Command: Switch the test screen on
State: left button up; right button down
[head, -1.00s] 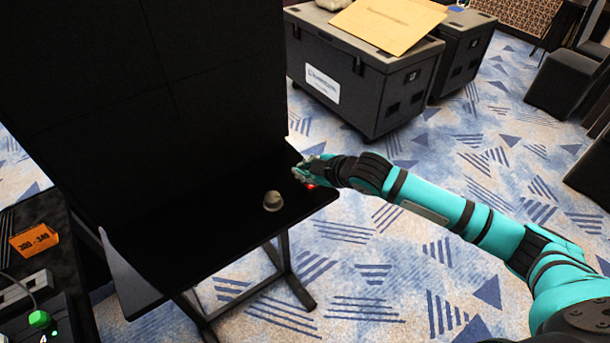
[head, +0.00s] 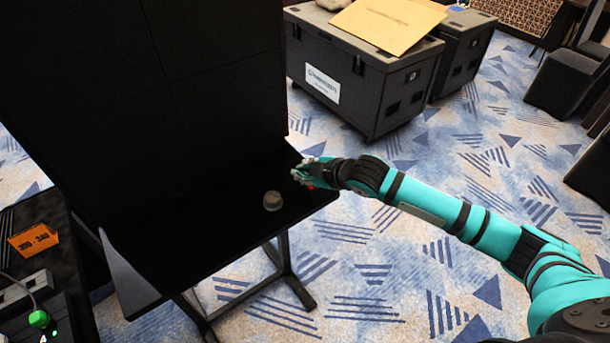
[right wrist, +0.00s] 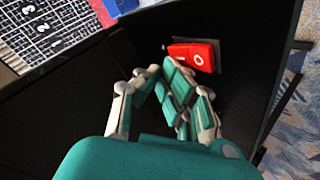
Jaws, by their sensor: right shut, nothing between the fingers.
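The screen (head: 110,100) is a large black panel at the left of the head view, and it looks dark there. A red switch (right wrist: 190,55) with a white O mark sits on a grey plate on the black surface in the right wrist view. It shows as a small red spot in the head view (head: 310,187). My right gripper (head: 302,172) is shut and empty at the right end of the black shelf, close by the switch. Its fingers (right wrist: 172,78) end just beside the switch; I cannot tell whether they touch it. My left gripper is not in view.
A grey round knob (head: 272,201) stands on the black shelf (head: 215,225). A big black case (head: 365,95) with a cardboard sheet stands behind. A bright numbered grid (right wrist: 50,35) shows at the top left in the right wrist view.

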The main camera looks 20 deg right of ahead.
aim_at(308, 186)
jog(key=shift+w+f, duration=0.1)
jog(key=shift+f, duration=0.15)
jog(key=shift+r, duration=0.1)
dwell(0.4)
jog(key=shift+s+r+p, duration=0.3)
jog(key=shift+r+p, duration=0.45)
jog(key=shift+p, duration=0.2)
jog(key=r+p, duration=0.1)
jog(key=p, duration=0.1)
jog(key=s+r+p, duration=0.1)
jog(key=r, duration=0.1)
jog(key=r+p, duration=0.2)
jog(key=shift+s+d+p, duration=0.2)
jog(key=shift+d+p, duration=0.1)
jog(key=shift+f, duration=0.1)
jog(key=shift+f, duration=0.1)
